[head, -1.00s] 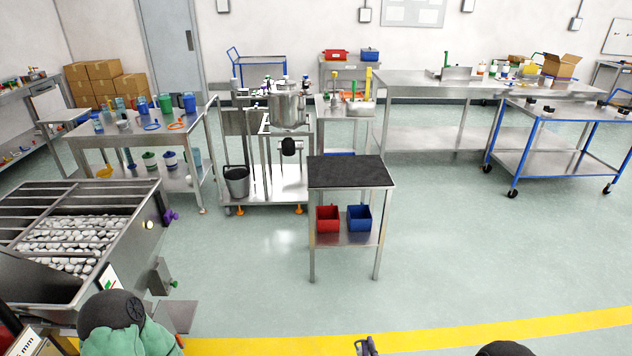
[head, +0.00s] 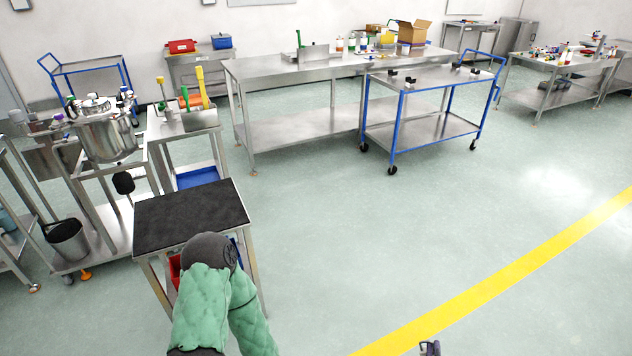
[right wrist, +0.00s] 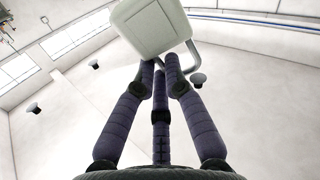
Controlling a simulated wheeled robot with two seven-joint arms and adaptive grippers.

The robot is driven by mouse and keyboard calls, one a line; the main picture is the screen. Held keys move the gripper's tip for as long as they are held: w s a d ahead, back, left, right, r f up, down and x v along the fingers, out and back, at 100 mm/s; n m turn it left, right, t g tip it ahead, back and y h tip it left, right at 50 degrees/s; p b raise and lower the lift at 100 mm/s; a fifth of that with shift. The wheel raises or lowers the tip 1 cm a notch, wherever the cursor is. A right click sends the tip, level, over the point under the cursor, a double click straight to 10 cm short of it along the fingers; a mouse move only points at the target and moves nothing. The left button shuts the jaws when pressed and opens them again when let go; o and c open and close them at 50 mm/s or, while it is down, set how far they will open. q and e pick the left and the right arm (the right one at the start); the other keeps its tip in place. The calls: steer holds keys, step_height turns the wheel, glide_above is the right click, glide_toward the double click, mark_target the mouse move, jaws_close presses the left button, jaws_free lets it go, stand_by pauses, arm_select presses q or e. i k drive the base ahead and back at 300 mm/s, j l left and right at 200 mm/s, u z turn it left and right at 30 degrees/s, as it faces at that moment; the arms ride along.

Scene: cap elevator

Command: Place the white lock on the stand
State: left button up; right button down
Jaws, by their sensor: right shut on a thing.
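The white lock (right wrist: 152,25), a boxy body with a pale bent shackle at its right, is at the top of the right wrist view. My right gripper (right wrist: 162,66) has its dark purple fingers closed on the lock's lower end. In the head view only a small part of my right gripper (head: 430,348) shows at the bottom edge, and the lock cannot be made out there. My left arm is in the head view, but its gripper is not. I cannot tell which thing is the stand.
A small black-topped table (head: 190,215) stands at the left, partly behind my left arm. A blue-framed trolley (head: 430,80) with small black items stands farther off. A long steel table (head: 300,68) is behind. The floor at centre and right is clear, crossed by a yellow line (head: 510,275).

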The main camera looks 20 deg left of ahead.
mark_target(223, 201)
steer(key=i+l+u, duration=0.1)
steer(key=i, duration=0.3)
steer(key=i+l+u, duration=0.1)
steer(key=i, duration=0.3)
steer(key=i+l+u, duration=0.15)
steer(key=i, duration=0.3)
steer(key=i+l+u, duration=0.1)
steer(key=i, duration=0.25)
steer(key=i+l+u, duration=0.1)
steer(key=i+u, duration=0.15)
steer(key=u, duration=0.2)
steer(key=i+l+u, duration=0.2)
steer(key=u, duration=0.25)
steer(key=i+l+u, duration=0.15)
steer(key=l+u, duration=0.15)
steer(key=u, duration=0.15)
steer(key=i+l+u, duration=0.1)
steer(key=l+u, duration=0.2)
steer(key=u, duration=0.15)
